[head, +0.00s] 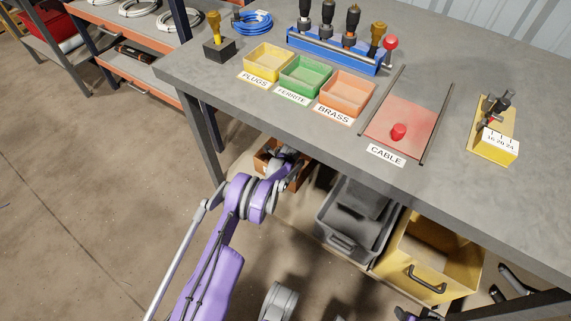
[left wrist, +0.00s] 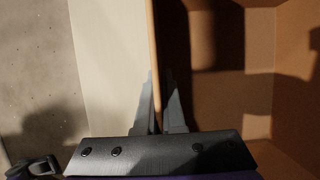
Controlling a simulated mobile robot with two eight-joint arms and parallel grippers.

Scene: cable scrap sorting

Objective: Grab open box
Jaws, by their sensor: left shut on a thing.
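The open brown box (head: 298,181) sits below the workbench's front edge in the head view, partly hidden by my left arm and the bench. In the left wrist view the open box (left wrist: 295,75) fills the right side, with its inside in shadow. My left gripper (left wrist: 158,108) is shut on the box's upright wall, with one finger on each side of its thin edge. In the head view these fingertips are too small and covered to make out. My right gripper cannot be made out in either view.
The grey workbench (head: 225,105) overhangs the box, and its leg stands just left. A grey bin (head: 338,243) and a yellow bin (head: 440,287) stand to the right under the bench. The floor at left is clear.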

